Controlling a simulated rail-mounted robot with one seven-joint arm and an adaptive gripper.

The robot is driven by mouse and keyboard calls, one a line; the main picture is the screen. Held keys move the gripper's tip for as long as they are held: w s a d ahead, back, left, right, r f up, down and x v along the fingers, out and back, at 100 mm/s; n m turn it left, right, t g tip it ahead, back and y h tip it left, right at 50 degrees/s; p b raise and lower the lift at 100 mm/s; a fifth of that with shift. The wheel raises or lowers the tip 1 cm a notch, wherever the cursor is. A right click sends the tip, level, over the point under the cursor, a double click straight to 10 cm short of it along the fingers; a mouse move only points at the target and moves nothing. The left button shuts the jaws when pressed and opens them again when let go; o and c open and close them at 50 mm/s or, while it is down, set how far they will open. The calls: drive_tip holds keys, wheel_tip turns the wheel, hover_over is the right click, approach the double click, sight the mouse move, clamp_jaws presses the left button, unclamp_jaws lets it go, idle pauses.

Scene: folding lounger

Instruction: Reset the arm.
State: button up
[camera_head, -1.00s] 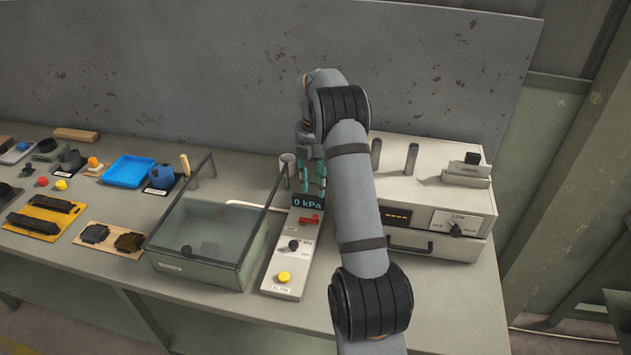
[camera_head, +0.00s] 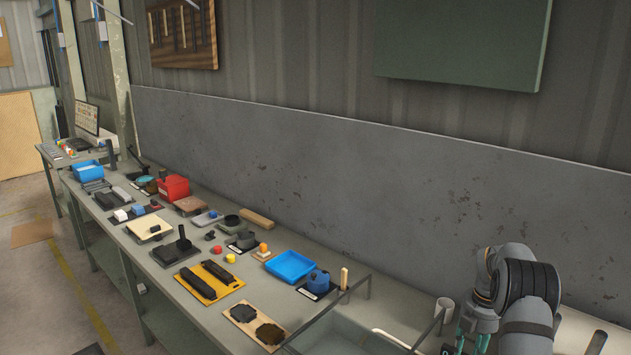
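My gripper (camera_head: 474,334) is at the lower right of the head view, at the end of my grey and black arm.
A long bench runs to the far left. On it stand a blue tray (camera_head: 290,266), a blue pot (camera_head: 318,282), a yellow board (camera_head: 209,281), a red bin (camera_head: 173,188) and several other items. A glass-walled box (camera_head: 345,329) is left of my gripper. A grey panel (camera_head: 400,185) stands behind.

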wheel_tip(320, 180, down, 7)
drive_tip(key=shift+r, duration=0.15)
drive_tip(key=shift+r, duration=0.1)
idle(0.3)
